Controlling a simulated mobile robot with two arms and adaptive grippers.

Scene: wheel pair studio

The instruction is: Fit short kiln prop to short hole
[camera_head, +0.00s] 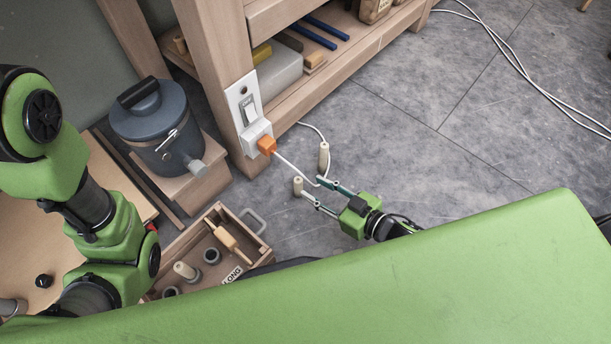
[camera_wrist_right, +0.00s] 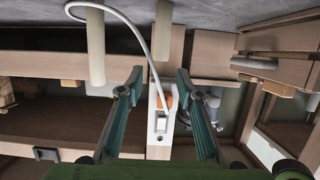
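Two pale, round kiln props stand upright on the grey floor in the head view. The taller-looking one (camera_head: 324,156) is farther back, and the shorter-looking one (camera_head: 298,187) is just ahead of my right gripper (camera_head: 312,192). In the right wrist view, which is upside down, both hang from the top edge: one prop (camera_wrist_right: 95,45) at the left, another (camera_wrist_right: 162,30) between the open fingers (camera_wrist_right: 158,83). My right gripper is open and empty. My left gripper is out of view.
A white cord (camera_head: 292,171) runs from the orange plug (camera_head: 266,146) past the props. A blue-grey kiln (camera_head: 158,125) stands at left.

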